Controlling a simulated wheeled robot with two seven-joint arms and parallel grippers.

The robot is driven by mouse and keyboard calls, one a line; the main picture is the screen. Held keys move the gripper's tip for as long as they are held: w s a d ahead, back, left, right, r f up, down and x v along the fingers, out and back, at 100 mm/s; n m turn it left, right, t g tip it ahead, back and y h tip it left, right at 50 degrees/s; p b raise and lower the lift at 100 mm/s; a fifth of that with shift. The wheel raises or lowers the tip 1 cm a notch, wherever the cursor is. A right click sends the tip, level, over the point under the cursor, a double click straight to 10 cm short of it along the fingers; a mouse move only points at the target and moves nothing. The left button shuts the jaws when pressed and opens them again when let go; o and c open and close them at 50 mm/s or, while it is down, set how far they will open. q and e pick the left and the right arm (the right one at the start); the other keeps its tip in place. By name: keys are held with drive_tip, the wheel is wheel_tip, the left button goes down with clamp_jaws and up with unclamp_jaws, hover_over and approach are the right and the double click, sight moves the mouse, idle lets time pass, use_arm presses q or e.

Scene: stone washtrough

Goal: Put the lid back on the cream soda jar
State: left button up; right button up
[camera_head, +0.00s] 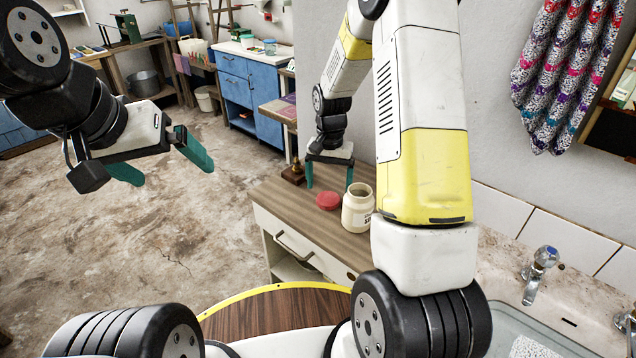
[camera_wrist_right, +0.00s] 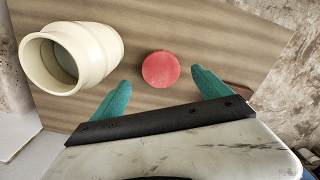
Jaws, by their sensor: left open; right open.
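The cream soda jar (camera_head: 357,208) stands upright and uncovered on the wooden cabinet top, with dark lettering partly visible on its side. In the right wrist view the jar (camera_wrist_right: 72,58) is at the left with its mouth open. The red lid (camera_head: 328,200) lies flat on the wood to the left of the jar, apart from it. In the right wrist view the lid (camera_wrist_right: 160,69) lies beyond and between the fingertips. My right gripper (camera_head: 330,183) is open and empty above the cabinet top, beside the lid. My left gripper (camera_head: 170,172) is open and empty over the floor at the left.
The wooden cabinet top (camera_head: 285,203) has bare room left of the lid. A small dark brown object (camera_head: 293,173) stands behind my right gripper. The stone sink with a tap (camera_head: 540,270) is at the right. A blue cabinet (camera_head: 250,95) stands far back.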

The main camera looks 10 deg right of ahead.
sight(328, 198)
wheel_tip(328, 198, down, 4)
drive_tip(key=shift+w+f, duration=0.15)
idle(0.3)
drive_tip(key=c, duration=1.4)
